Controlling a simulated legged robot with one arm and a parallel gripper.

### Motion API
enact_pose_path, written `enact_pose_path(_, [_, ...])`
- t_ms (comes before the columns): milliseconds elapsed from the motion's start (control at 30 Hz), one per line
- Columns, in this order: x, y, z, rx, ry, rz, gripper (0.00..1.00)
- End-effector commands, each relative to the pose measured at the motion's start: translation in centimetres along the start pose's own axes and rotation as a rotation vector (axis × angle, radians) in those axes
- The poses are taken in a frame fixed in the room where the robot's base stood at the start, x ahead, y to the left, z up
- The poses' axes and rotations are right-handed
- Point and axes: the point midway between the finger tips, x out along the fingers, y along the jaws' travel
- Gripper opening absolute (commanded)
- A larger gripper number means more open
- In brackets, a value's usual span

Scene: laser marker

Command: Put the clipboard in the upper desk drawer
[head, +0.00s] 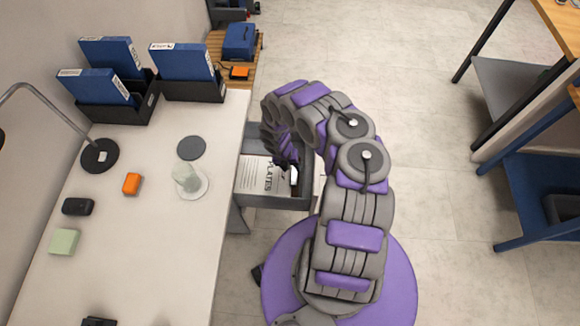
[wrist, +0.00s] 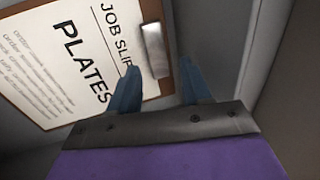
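The clipboard (head: 262,177) lies inside the open grey desk drawer (head: 272,203), with a white sheet reading "PLATES" facing up. In the wrist view the clipboard (wrist: 75,50) shows its brown board edge and metal clip, and the sheet reads "JOB SLIP PLATES". My gripper (wrist: 160,75) is open, its two blue-grey fingers apart. One finger overlaps the clipboard near the clip in the picture; the other is over the drawer's grey interior. In the head view my arm partly covers the drawer, and the fingertips are hard to make out.
The white desk (head: 150,240) holds an orange block (head: 132,184), a glass on a coaster (head: 187,180), a green pad (head: 64,242) and blue binders (head: 180,62) in black holders. A blue-framed bench (head: 540,190) stands at right. Floor between is clear.

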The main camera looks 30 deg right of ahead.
Motion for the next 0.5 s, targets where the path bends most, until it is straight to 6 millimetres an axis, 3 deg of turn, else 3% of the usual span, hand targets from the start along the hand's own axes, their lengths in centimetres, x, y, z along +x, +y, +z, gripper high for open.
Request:
enact_pose_path(333, [-0.2,0.0,0.0,0.001,-0.001,-0.001,0.57])
enact_pose_path(500, [-2.1,-0.1,0.1,0.001,-0.004,-0.002,0.57])
